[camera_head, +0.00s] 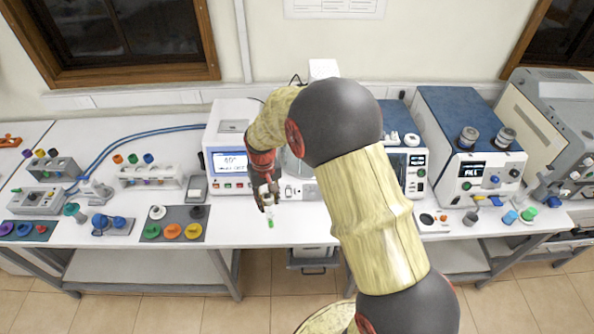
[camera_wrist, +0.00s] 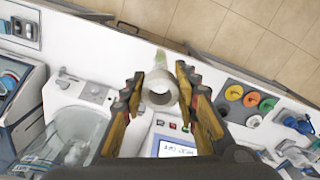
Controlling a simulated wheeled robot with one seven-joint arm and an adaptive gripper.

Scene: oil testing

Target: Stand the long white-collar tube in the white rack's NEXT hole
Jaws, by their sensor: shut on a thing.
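The long white-collar tube (camera_head: 270,217) hangs roughly upright from my gripper (camera_head: 266,197), with green at its lower end. In the wrist view, its round white collar (camera_wrist: 157,92) sits between the two fingers of my gripper (camera_wrist: 156,82), which are shut on it. The tube is held near the table's front edge, in front of the white instrument with the screen. The white rack (camera_head: 150,182) stands further left on the table, well apart from the tube. Orange, green and blue caps show along its top. Its individual holes are too small to make out.
A grey mat (camera_head: 172,238) with coloured caps lies between the rack and the tube, nearer the front edge. The white instrument (camera_head: 226,187) stands behind my gripper. A small dark device (camera_head: 197,188) sits right of the rack. A grey rack (camera_head: 52,170) stands further left.

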